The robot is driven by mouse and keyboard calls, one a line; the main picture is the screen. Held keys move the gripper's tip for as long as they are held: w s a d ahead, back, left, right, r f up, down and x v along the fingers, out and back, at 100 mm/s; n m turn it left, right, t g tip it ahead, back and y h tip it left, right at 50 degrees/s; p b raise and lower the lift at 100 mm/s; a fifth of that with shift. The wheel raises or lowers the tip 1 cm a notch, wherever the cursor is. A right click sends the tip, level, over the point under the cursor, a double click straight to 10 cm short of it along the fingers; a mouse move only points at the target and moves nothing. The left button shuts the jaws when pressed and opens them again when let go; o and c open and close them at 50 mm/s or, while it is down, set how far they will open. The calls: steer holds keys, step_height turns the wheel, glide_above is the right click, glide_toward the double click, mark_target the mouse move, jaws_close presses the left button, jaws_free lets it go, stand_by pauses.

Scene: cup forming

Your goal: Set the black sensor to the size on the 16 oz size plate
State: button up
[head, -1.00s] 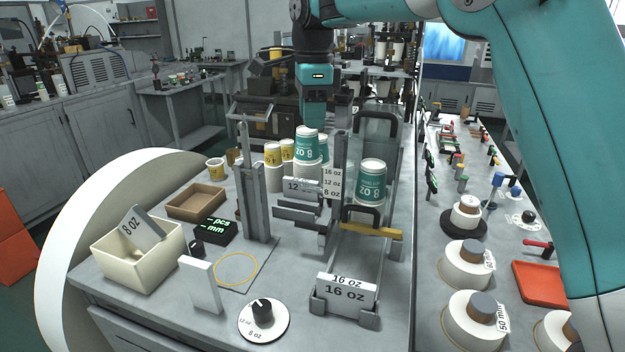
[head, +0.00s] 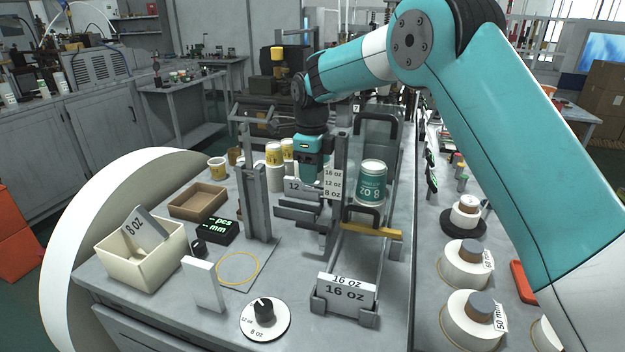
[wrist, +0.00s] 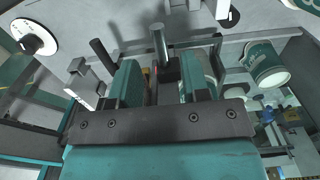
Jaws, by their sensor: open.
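The 16 oz size plate (head: 345,291) is a white plate, upright in a grey holder at the front of the bench. My gripper (head: 311,176) points down beside the upright post with the 16, 12 and 8 oz label (head: 333,184). In the wrist view its two teal fingers (wrist: 160,88) are apart. A small black block (wrist: 168,70), which may be the black sensor, shows between and just beyond them, near a metal rod. I cannot tell whether they touch it. In the head view I cannot make out the sensor; my gripper may hide it.
A teal 8 oz cup (head: 371,182) stands upside down right of the post. A 12 oz plate (head: 299,187) is close by my fingers. A size dial (head: 265,319), a cream bin (head: 141,254) with an 8 oz plate (head: 144,226) and a brown tray (head: 198,202) are at left.

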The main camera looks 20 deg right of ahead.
steer(key=shift+f, duration=1.85)
jaws_close()
step_height(320, 180, up, 5)
steer(key=p, duration=0.4)
steer(key=shift+r, duration=0.15)
jaws_free()
steer(key=shift+a, duration=0.1)
